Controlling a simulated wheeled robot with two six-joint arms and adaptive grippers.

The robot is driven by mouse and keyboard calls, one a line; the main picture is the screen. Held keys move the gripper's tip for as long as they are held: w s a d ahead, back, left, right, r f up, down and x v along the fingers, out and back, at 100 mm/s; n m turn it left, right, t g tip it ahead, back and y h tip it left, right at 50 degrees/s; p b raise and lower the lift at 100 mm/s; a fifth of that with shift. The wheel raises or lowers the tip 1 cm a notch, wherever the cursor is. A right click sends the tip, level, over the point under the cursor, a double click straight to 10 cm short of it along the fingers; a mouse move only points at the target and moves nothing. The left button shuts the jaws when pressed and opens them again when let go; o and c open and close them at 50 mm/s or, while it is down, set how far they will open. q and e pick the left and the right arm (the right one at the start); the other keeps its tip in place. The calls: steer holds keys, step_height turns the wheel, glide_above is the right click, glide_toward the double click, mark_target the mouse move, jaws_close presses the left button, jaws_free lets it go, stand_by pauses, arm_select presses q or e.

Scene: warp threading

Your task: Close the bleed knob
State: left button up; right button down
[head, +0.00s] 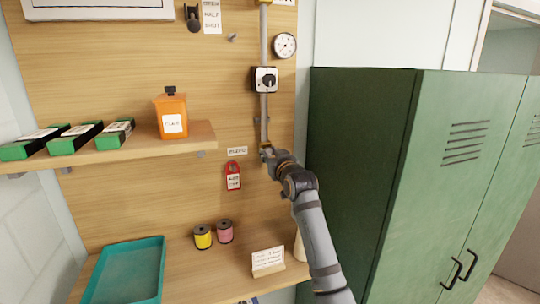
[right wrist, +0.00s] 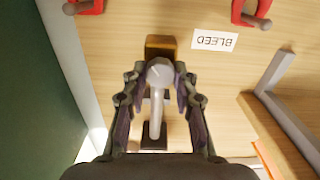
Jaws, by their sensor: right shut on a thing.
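The bleed knob (right wrist: 159,72) is a small grey rounded piece in front of a brass fitting (right wrist: 160,46) in the right wrist view. My right gripper (right wrist: 159,88) has one finger on each side of the knob and is shut on it. In the head view my right gripper (head: 268,154) is at the lower end of the vertical grey pipe (head: 263,115) and mostly hides the knob. The white BLEED label (head: 237,150) is just left of it. It is upside down in the right wrist view (right wrist: 214,41). My left gripper is not in view.
A red tag (head: 233,176) hangs below the label. A black-and-white rotary switch (head: 265,80) and a gauge (head: 285,45) are higher up. A shelf (head: 190,140) bears an orange bottle (head: 171,114). A green locker (head: 365,170) stands close on the right.

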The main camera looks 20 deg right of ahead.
steer(key=n+b, duration=0.1)
steer(key=n, duration=0.6)
steer(key=shift+a, duration=0.1)
steer(key=n+b, duration=0.1)
steer(key=n, duration=0.2)
steer(key=shift+f+n, duration=0.1)
steer(key=shift+n, duration=0.2)
steer(key=n, duration=0.3)
steer(key=shift+n+b, duration=0.3)
steer(key=n+b, duration=0.1)
steer(key=n, duration=0.6)
steer(key=shift+f, duration=0.15)
steer(key=n, duration=0.3)
steer(key=shift+n+b, duration=0.35)
steer(key=shift+n, duration=0.05)
steer(key=shift+f+n, duration=0.1)
steer(key=shift+n, duration=1.7)
